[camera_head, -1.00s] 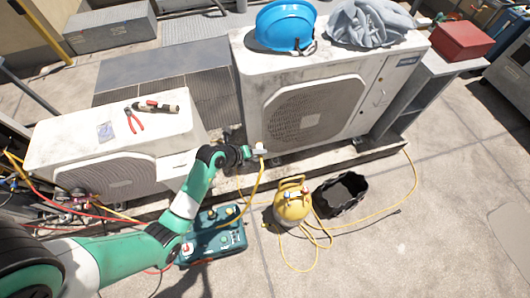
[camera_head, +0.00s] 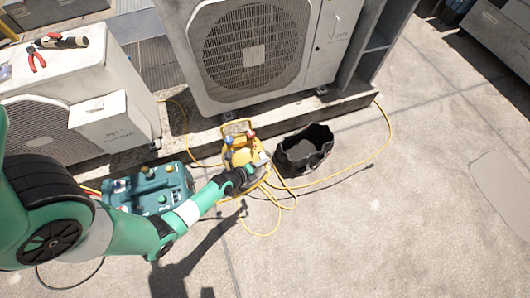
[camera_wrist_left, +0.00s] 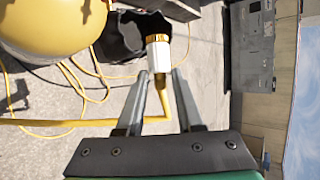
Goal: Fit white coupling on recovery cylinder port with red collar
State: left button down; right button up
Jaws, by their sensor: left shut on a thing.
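The white coupling (camera_wrist_left: 158,52) has a gold ring and a yellow hose on its end. In the left wrist view it stands between the fingertips of my left gripper (camera_wrist_left: 160,78), which is shut on it. In the head view my left gripper (camera_head: 254,168) is at the right front side of the yellow recovery cylinder (camera_head: 236,158), with a small white end (camera_head: 264,157) at its tip. A red part (camera_head: 252,134) and a blue part (camera_head: 229,141) show on the cylinder's top; the collar's detail is too small to tell. The cylinder's yellow body (camera_wrist_left: 55,25) fills the wrist view's upper left. The coupling looks apart from the ports.
A black open bag (camera_head: 304,150) stands right of the cylinder. A teal unit (camera_head: 150,190) stands left of it. Yellow hose (camera_head: 285,190) loops over the ground. A condenser (camera_head: 250,50) stands behind. The floor at the right is clear.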

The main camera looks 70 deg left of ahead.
aim_at(254, 146)
pick_arm(q)
notch_tip(254, 146, down, 9)
jog(key=s+t+b, duration=0.1)
jog(key=b, duration=0.4)
jog(key=shift+n+b, duration=0.3)
jog(key=shift+b, duration=0.1)
pick_arm(e)
notch_tip(254, 146, down, 8)
pick_arm(q)
jog(key=shift+s, duration=0.1)
pick_arm(e)
jog(key=shift+s+f, duration=0.1)
pick_arm(q)
jog(key=shift+r+t, duration=0.1)
jog(key=shift+t, duration=0.2)
jog(key=shift+w+a, duration=0.2)
jog(key=shift+a, duration=1.05)
jog(key=shift+w+a, duration=0.15)
jog(key=shift+a, duration=1.1)
pick_arm(e)
jog(key=shift+h, duration=0.3)
pick_arm(q)
jog(key=shift+a, duration=1.3)
